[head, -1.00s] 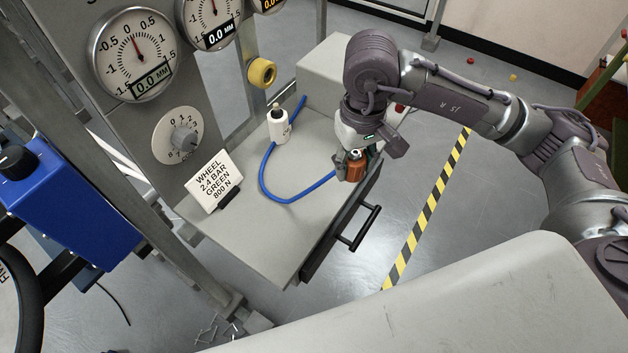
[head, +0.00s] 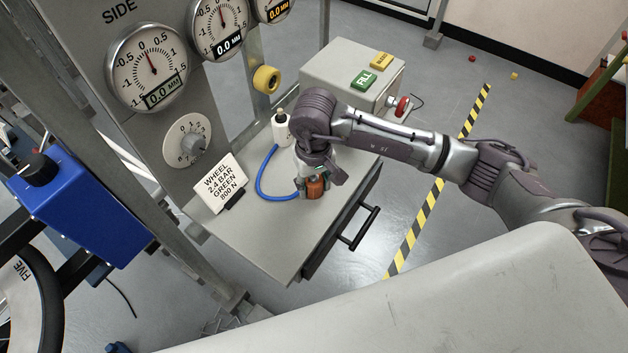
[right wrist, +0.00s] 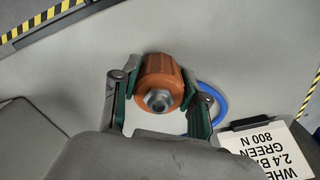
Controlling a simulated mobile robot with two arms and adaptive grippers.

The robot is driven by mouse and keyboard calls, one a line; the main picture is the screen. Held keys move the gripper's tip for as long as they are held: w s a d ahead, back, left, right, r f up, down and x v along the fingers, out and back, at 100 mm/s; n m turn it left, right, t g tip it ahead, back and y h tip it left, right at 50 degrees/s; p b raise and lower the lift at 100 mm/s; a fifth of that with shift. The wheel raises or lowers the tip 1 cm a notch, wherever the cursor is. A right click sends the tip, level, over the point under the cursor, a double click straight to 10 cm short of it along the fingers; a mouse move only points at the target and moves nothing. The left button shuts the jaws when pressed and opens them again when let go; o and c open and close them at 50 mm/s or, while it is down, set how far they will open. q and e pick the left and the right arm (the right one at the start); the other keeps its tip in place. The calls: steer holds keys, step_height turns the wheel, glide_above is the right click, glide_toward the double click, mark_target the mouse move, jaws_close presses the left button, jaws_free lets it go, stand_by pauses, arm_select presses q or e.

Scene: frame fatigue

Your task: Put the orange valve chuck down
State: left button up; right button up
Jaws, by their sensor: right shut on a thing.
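The orange valve chuck (head: 314,187) is on the end of the blue hose (head: 268,172), over the grey cabinet top (head: 262,232). My right gripper (head: 312,184) is shut on it. In the right wrist view the chuck (right wrist: 160,84) sits between the two green-lined fingers of the right gripper (right wrist: 160,88), its metal nozzle facing the camera. Whether the chuck touches the cabinet top cannot be told. My left gripper is not in view.
A white bottle (head: 281,128) stands behind the hose, and a card reading WHEEL 2.4 BAR GREEN 800 N (head: 220,182) stands at the left. A box with a green FILL button (head: 364,79) is at the back. The front of the cabinet top is clear.

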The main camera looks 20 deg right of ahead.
mark_target(314, 180)
steer(key=shift+f, duration=0.15)
steer(key=o, duration=1.3)
steer(key=shift+r, duration=0.5)
step_height(314, 180, up, 11)
steer(key=b, duration=0.3)
steer(key=shift+r, duration=0.2)
